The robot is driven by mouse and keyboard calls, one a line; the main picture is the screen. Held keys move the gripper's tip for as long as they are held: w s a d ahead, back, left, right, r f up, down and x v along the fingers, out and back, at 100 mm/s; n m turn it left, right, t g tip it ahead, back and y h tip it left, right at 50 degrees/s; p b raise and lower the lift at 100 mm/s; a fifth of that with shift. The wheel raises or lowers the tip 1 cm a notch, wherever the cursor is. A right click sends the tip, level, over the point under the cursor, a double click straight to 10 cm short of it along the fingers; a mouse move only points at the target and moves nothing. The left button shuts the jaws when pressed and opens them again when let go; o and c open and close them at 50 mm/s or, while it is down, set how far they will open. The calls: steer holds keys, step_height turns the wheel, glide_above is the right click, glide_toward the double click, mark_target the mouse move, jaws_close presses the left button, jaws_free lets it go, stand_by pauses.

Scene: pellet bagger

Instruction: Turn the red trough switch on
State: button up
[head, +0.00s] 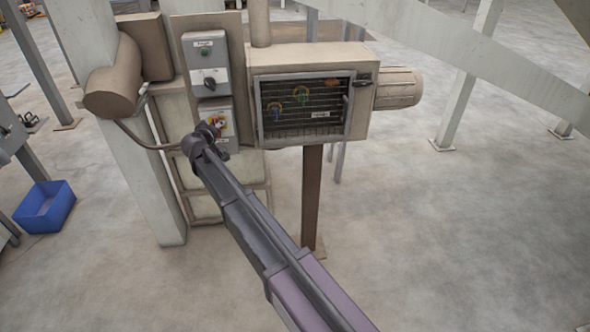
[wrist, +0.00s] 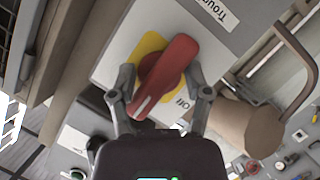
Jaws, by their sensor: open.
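The red trough switch (wrist: 168,74) is a red rotary handle on a yellow plate (wrist: 147,47), on a light grey box labelled "Trough" at the top and "Off" beside the handle. In the head view my gripper (head: 207,133) is at the lower switch box (head: 228,110), hiding part of the red and yellow switch.
Above it is a grey box (head: 205,65) with a green button and a black rotary switch. To the right is a cabinet (head: 360,62) with a barred window and a motor (head: 397,88). A blue bin (head: 45,206) stands on the floor at left.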

steer(key=n+t+h+b, duration=0.1)
steer(key=n+b, duration=0.1)
steer(key=n, duration=0.1)
steer(key=shift+f+h, duration=0.2)
steer(key=shift+h, duration=0.2)
steer(key=n+t+b, duration=0.1)
steer(key=n, duration=0.1)
steer(key=n+t+b, duration=0.1)
steer(key=n+b, duration=0.1)
steer(key=shift+n+h, duration=0.4)
steer(key=s+a, duration=0.2)
steer(key=s, duration=1.1)
steer(key=d+f+m+g+h+p, duration=0.2)
steer(key=d+m+g, duration=0.2)
steer(key=d, duration=1.1)
steer(key=w+d+f+m+g+h+p, duration=0.1)
steer(key=d+f+m+g+h+p, duration=0.1)
steer(key=d, duration=1.3)
steer(key=shift+w+f+m+g, duration=0.15)
steer(key=shift+f+m+g, duration=0.35)
steer(key=shift+m+g, duration=0.5)
